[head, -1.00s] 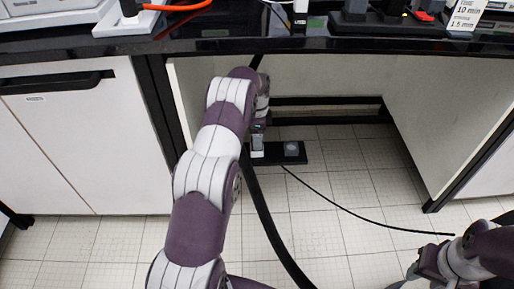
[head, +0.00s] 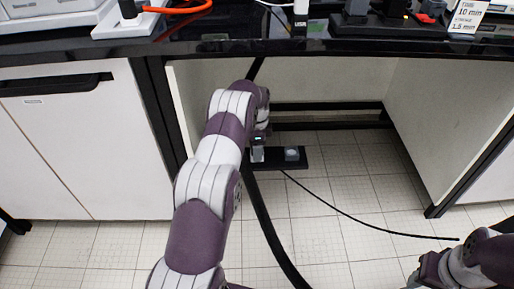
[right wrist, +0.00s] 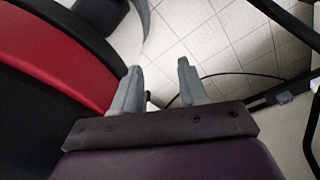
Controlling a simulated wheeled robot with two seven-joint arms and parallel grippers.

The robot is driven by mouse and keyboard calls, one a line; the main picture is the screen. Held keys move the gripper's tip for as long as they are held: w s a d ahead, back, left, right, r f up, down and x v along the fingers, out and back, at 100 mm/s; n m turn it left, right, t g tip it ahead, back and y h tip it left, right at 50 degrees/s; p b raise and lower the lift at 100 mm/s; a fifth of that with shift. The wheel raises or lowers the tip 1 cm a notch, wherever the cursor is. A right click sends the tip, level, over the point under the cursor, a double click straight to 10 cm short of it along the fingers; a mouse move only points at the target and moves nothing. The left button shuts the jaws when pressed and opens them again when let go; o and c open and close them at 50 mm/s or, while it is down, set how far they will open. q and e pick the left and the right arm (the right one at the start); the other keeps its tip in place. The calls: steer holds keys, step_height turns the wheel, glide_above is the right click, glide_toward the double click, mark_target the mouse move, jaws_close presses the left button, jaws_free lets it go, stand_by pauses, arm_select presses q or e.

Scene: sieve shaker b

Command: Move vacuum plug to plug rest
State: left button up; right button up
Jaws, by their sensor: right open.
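My left gripper (head: 258,146) is under the bench, at the left part of a dark plate (head: 275,159) carrying grey fittings; its fingers are too small to read. A thin black cable (head: 355,212) runs from near the plate toward my right arm; it also shows in the right wrist view (right wrist: 232,74). My right gripper (right wrist: 158,85) is open, with two grey fingers apart. A small dark piece (right wrist: 149,98) shows between the finger bases, mostly hidden; I cannot tell whether it is the vacuum plug. In the head view the right gripper's fingertips are hidden.
A large red and black body (right wrist: 60,65) is close on the left of the right wrist view. A dark bar with a grey piece (right wrist: 285,98) lies at right there. A thick black hose (head: 262,215) crosses the tiled floor. The bench edge (head: 350,47) overhangs the open bay.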

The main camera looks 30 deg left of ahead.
arm_select(q)
steer(key=shift+p, duration=0.3)
stand_by(0.5)
steer(key=c, duration=1.2)
steer(key=o, duration=1.5)
step_height(320, 180, up, 8)
steer(key=p, duration=0.4)
steer(key=shift+f, duration=0.15)
steer(key=shift+f, duration=0.1)
